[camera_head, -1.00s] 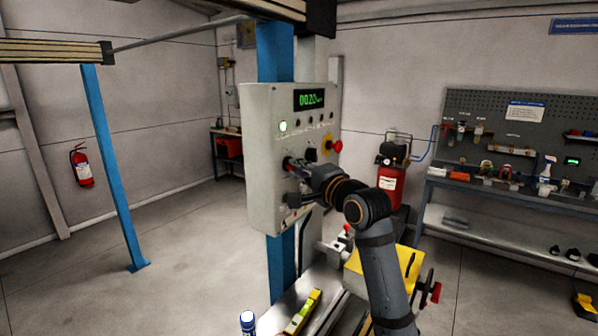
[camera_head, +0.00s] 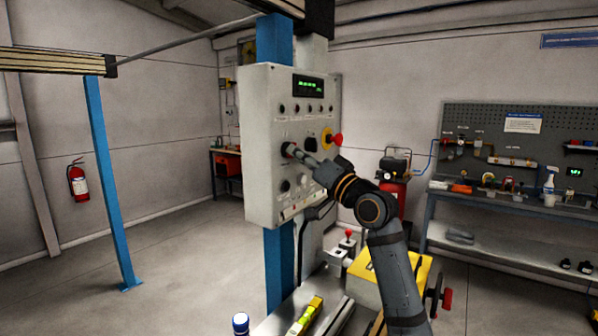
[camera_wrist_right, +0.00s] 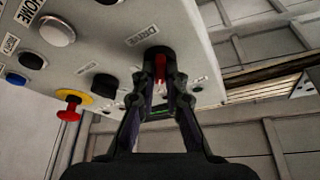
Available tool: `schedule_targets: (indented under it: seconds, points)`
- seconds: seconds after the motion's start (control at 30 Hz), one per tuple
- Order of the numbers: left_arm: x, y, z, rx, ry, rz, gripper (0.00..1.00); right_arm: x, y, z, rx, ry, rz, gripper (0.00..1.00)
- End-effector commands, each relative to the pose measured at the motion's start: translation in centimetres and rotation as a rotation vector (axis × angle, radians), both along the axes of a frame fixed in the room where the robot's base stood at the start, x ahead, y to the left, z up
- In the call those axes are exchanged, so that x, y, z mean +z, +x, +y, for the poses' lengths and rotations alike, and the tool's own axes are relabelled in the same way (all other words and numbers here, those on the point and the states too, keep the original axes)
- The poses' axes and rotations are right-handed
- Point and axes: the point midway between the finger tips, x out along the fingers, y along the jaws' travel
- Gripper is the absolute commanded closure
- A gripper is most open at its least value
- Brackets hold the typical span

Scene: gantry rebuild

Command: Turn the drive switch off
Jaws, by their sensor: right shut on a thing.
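The drive switch (camera_wrist_right: 160,62), with a red handle on a dark base, sits beside the DRIVE label in the right wrist view. My right gripper (camera_wrist_right: 160,82) is shut on its red handle, one finger on each side. In the head view the right gripper (camera_head: 293,151) is at the front of the grey control panel (camera_head: 260,165) and mostly hides the switch. The panel's display (camera_head: 308,86) shows green dashes, and no lamp under it is lit. My left gripper is not in view.
A red emergency stop knob (camera_head: 335,139) on a yellow base sticks out right of the switch. A dark knob (camera_head: 285,186) sits below. A yellow box (camera_head: 405,272) and a spirit level (camera_head: 305,315) are beneath the arm.

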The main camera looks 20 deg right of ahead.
Motion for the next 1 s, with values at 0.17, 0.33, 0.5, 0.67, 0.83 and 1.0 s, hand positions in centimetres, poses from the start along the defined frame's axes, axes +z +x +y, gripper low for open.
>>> schedule_targets:
  seconds: [0.17,0.33,0.5,0.67,0.83,1.0]
  points:
    - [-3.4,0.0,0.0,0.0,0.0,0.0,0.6,-0.5,0.0,-0.2,-0.002,-0.126,-0.109,1.0]
    - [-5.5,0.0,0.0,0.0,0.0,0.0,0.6,-0.4,0.1,-0.3,-0.003,-0.241,-0.197,1.0]
    - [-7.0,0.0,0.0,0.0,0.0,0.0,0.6,-0.3,0.1,-0.4,-0.004,-0.333,-0.268,1.0]
    - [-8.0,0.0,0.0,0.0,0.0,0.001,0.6,-0.1,0.2,-0.4,-0.003,-0.398,-0.319,1.0]
    - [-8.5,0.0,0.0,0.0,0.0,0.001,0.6,0.1,0.2,-0.5,-0.005,-0.442,-0.352,1.0]
    - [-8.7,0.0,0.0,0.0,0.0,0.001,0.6,0.2,0.2,-0.5,-0.004,-0.461,-0.366,1.0]
